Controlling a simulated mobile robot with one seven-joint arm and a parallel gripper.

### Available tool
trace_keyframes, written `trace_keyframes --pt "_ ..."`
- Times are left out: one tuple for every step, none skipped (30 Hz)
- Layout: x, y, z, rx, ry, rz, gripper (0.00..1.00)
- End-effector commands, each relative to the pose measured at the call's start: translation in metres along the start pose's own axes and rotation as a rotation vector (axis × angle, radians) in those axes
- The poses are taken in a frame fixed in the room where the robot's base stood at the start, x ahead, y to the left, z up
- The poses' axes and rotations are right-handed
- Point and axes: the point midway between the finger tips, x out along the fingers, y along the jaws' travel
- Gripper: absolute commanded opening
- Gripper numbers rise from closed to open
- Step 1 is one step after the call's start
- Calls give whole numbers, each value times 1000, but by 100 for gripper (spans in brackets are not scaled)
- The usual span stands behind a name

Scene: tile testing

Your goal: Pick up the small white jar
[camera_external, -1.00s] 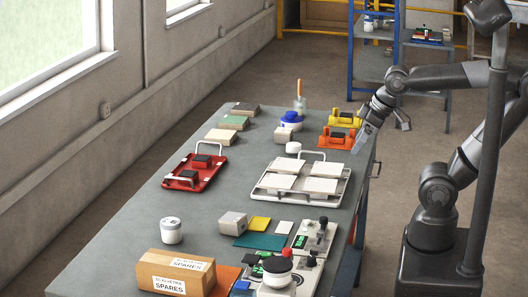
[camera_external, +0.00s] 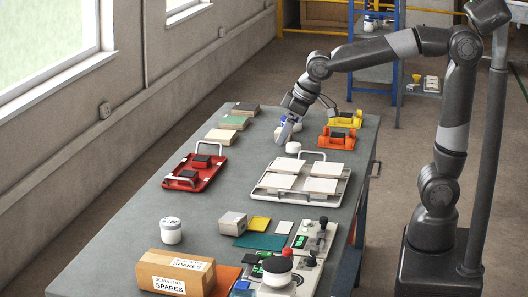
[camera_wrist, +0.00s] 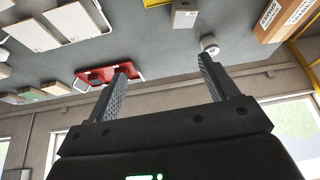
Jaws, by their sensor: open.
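My gripper (camera_external: 308,126) is above the table's far end, far from the lidded jar. In the wrist view my gripper (camera_wrist: 164,63) has its fingers wide apart with nothing between them.
The red tray (camera_external: 208,172) and white tray (camera_external: 262,194) have upright handles. A cardboard box (camera_external: 176,271) stands close to the lidded jar. Orange and yellow holders (camera_external: 337,138) and a blue-lidded container are near my gripper.

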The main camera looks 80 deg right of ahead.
Motion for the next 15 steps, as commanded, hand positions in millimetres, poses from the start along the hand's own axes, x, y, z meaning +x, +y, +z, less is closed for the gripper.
trace_keyframes --pt "13 -8 -15 -8 -8 -3 79" --pt "20 -12 -23 -12 -11 -5 79" --pt "29 -18 -34 -17 -15 -7 79" --pt "37 -22 -42 -19 -17 -8 79" --pt "44 -27 -50 -22 -18 -9 79" --pt "55 -33 -60 -28 -21 -11 79" --pt "63 -38 -67 -31 -23 -12 79" --pt "71 -43 -74 -35 -24 -14 79" --pt "83 -51 -83 -39 -27 -16 79" --pt "92 -56 -90 -42 -30 -17 79" --pt "101 -62 -96 -45 -32 -18 79" --pt "114 -69 -103 -50 -35 -20 79" --pt "123 -76 -109 -54 -36 -22 79" --pt "133 -82 -114 -58 -38 -24 79" --pt "147 -90 -121 -62 -41 -25 79"
